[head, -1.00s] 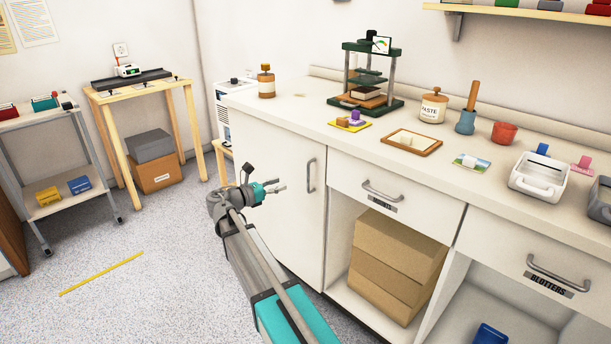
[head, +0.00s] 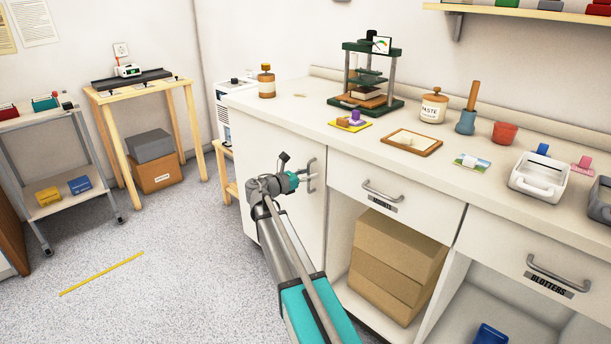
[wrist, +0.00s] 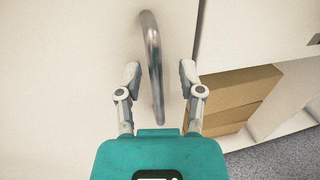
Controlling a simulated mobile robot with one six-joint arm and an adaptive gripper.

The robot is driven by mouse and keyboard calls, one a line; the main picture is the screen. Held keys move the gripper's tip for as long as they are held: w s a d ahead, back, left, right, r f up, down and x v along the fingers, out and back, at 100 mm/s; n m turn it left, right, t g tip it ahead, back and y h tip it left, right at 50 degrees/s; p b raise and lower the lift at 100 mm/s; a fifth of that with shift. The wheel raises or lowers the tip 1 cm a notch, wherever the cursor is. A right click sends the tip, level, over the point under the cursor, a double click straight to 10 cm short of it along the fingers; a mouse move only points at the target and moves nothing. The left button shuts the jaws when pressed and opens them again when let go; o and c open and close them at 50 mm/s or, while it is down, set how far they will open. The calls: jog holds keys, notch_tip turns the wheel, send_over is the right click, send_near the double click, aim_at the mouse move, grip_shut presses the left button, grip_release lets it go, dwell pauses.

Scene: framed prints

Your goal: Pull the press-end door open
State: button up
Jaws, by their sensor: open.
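The white cupboard door (head: 285,222) at the press end of the counter is shut, below the green press (head: 365,78). Its vertical metal bar handle (head: 312,172) is near the door's right edge. In the wrist view the handle (wrist: 153,60) runs between the two fingers. My gripper (head: 305,178) is at the handle in the head view, partly hiding it. In the wrist view my gripper (wrist: 160,80) is open, one finger on each side of the bar, with gaps on both sides.
A drawer (head: 385,190) with a handle is right of the door, above an open bay with brown boxes (head: 395,265). A wooden table (head: 140,92) and a trolley (head: 60,200) stand at left. The speckled floor left of my arm is clear except for a yellow strip (head: 102,273).

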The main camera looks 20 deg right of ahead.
grip_shut()
dwell(0.3)
